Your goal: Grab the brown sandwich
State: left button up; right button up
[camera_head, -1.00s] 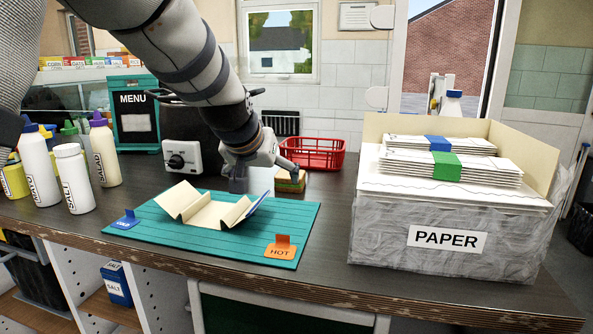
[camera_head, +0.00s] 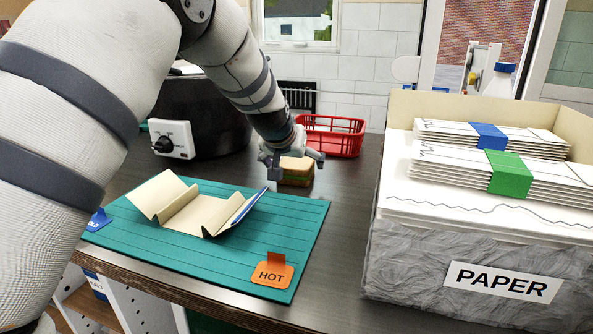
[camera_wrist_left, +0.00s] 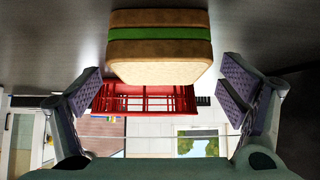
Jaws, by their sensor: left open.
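The brown sandwich (camera_head: 297,170), with a green layer between its bread slices, lies on the dark counter behind the teal mat (camera_head: 295,225). In the left wrist view the sandwich (camera_wrist_left: 160,50) is upside down at the top centre. My left gripper (camera_head: 294,172) is open and low over the counter at the sandwich. In the left wrist view its two padded fingers (camera_wrist_left: 163,90) stand wide apart on either side, with the sandwich ahead between them and no contact visible. My right gripper is not in view.
An open folded cream wrapper (camera_head: 200,208) lies on the mat with an orange HOT tag (camera_head: 272,273). A red basket (camera_head: 330,137) stands behind the sandwich. A large PAPER box (camera_head: 470,260) stands at right. A dark cooker (camera_head: 205,115) is at left.

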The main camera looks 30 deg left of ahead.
pick_arm(q)
jog(key=shift+x, duration=1.15)
jog(key=shift+s, duration=0.15)
jog(key=shift+c, duration=0.2)
jog(key=c, duration=1.3)
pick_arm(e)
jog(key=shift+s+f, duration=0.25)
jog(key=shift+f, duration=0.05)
pick_arm(q)
jog(key=shift+o, duration=0.2)
jog(key=shift+r, duration=0.2)
